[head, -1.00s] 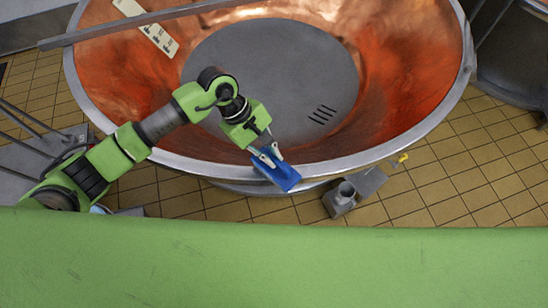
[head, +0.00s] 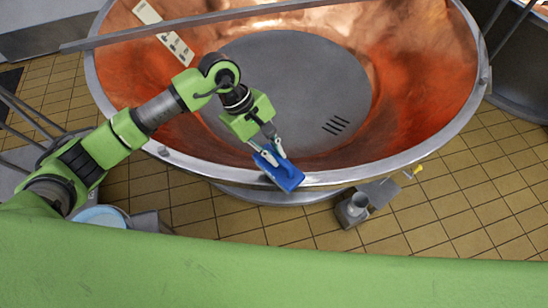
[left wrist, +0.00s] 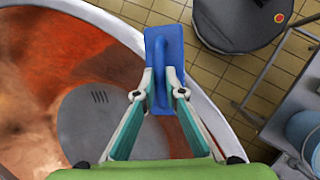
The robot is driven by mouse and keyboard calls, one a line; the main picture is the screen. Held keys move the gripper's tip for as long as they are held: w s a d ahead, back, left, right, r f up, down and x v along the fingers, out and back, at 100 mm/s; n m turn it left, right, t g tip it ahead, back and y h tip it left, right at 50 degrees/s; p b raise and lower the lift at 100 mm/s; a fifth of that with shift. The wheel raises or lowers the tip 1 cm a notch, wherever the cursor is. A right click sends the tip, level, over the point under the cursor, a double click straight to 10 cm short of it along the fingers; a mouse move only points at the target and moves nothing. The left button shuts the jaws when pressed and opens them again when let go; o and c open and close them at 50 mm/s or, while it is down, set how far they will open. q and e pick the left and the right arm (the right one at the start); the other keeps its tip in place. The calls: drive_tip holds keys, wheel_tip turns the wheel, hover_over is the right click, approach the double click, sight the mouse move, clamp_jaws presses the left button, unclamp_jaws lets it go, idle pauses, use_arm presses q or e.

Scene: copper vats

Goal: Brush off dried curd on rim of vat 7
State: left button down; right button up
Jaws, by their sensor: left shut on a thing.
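The copper vat (head: 420,110) fills most of the head view, with a pale metal rim (head: 375,165) and a grey floor inside. My left gripper (head: 267,148) is shut on a blue brush (head: 284,174) at the near rim. In the left wrist view the fingers (left wrist: 159,95) clasp the brush (left wrist: 163,42) from both sides, over the rim (left wrist: 215,120). I cannot tell whether the brush touches the rim. Its underside is hidden. I cannot make out dried curd or a vat number. My right gripper is not in view.
A metal bar (head: 230,15) crosses over the vat. A grey metal fitting (head: 352,208) stands on the tiled floor (head: 455,200) by the near side. The left wrist view shows a dark round container (left wrist: 238,18) and a blue bucket (left wrist: 303,132) near the vat.

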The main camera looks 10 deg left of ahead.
use_arm(q)
drive_tip(key=r, duration=0.2)
drive_tip(key=shift+w+a+r+p, duration=0.1)
drive_tip(key=shift+a+r+p, duration=0.1)
drive_tip(key=shift+r+p, duration=0.1)
drive_tip(key=shift+r, duration=0.65)
